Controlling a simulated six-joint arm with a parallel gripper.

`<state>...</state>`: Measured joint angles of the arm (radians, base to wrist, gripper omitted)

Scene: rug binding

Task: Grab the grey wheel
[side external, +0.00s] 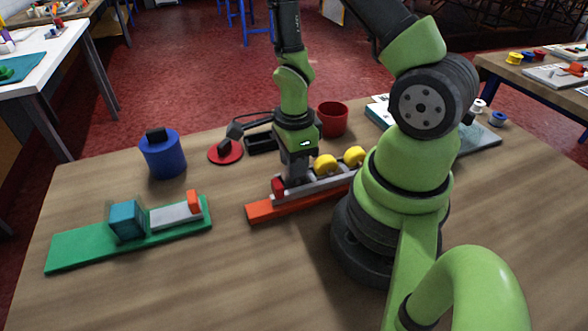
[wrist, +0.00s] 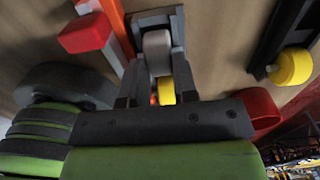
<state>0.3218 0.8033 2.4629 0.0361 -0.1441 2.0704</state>
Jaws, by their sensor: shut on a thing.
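The grey wheel (wrist: 157,52) shows in the wrist view between the two fingers of my gripper (wrist: 158,62), which is shut on it. In the side view my gripper (side external: 295,178) points down at the left end of a grey rail (side external: 318,184), beside a red end block (side external: 278,187). The wheel itself is hidden there by the fingers. I cannot tell whether it still touches the rail.
Two yellow wheels (side external: 325,165) (side external: 354,156) sit along the rail, which lies by an orange strip (side external: 262,211). A red cup (side external: 332,119) stands behind. A blue cylinder (side external: 163,154), a red disc (side external: 225,151) and a green board (side external: 75,250) are to the left. The front table is clear.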

